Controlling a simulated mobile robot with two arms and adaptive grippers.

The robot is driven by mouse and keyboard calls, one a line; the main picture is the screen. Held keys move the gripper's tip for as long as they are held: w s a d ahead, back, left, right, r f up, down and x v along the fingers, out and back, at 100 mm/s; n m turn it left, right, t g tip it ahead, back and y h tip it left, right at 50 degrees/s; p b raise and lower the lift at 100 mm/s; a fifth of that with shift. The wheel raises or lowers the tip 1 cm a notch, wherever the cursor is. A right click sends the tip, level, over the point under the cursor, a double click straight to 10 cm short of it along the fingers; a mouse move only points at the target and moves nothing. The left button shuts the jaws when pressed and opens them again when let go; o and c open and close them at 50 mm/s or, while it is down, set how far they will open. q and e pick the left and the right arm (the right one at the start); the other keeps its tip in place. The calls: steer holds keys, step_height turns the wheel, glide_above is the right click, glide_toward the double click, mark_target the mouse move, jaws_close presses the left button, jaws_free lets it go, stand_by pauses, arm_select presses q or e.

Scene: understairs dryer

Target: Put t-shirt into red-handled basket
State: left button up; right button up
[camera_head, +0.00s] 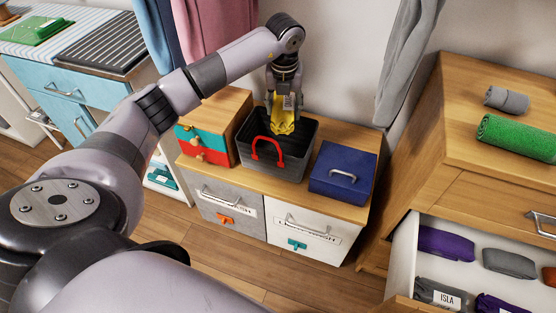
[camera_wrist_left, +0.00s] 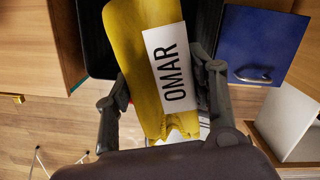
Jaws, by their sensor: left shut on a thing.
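A yellow t-shirt (camera_head: 284,127) with a white tag reading OMAR hangs from my left gripper (camera_head: 285,103), which is shut on it. The left wrist view shows the yellow t-shirt (camera_wrist_left: 140,50) between the two fingers of my left gripper (camera_wrist_left: 165,105). The dark grey basket with a red handle (camera_head: 300,168) stands on the low wooden cabinet. In the head view the t-shirt is over the basket's opening, its lower end at the opening; whether it touches the inside I cannot tell. My right gripper is in neither view.
A blue box (camera_head: 342,185) stands right of the basket, and a wooden box with red and teal drawers (camera_head: 205,150) stands left of it. Hanging clothes (camera_head: 215,25) are behind. An open drawer (camera_head: 405,250) with rolled clothes is at right.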

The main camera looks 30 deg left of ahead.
mark_target(279, 103)
arm_select(q)
steer(key=n+b, duration=0.1)
steer(key=n, duration=0.1)
steer(key=w+a+f+n+b, duration=0.1)
steer(key=n, duration=0.1)
steer(key=w+a+f+n+b, duration=0.1)
steer(key=n, duration=0.2)
steer(key=shift+a+g, duration=0.15)
steer(key=shift+g, duration=0.15)
steer(key=shift+w+a+n+y+b, duration=0.2)
steer(key=shift+n+b, duration=0.15)
steer(key=shift+n, duration=0.25)
steer(key=shift+w+a+n+y+b, duration=0.1)
steer(key=shift+a+n+b, duration=0.15)
steer(key=shift+n, duration=0.35)
steer(key=shift+f+n, duration=0.2)
steer(key=shift+n, duration=0.1)
step_height(279, 103, down, 15)
steer(key=b, duration=0.3)
steer(key=shift+r, duration=0.2)
steer(key=shift+f, duration=0.5)
step_height(279, 103, down, 4)
steer(key=shift+b, duration=0.5)
steer(key=shift+r, duration=0.1)
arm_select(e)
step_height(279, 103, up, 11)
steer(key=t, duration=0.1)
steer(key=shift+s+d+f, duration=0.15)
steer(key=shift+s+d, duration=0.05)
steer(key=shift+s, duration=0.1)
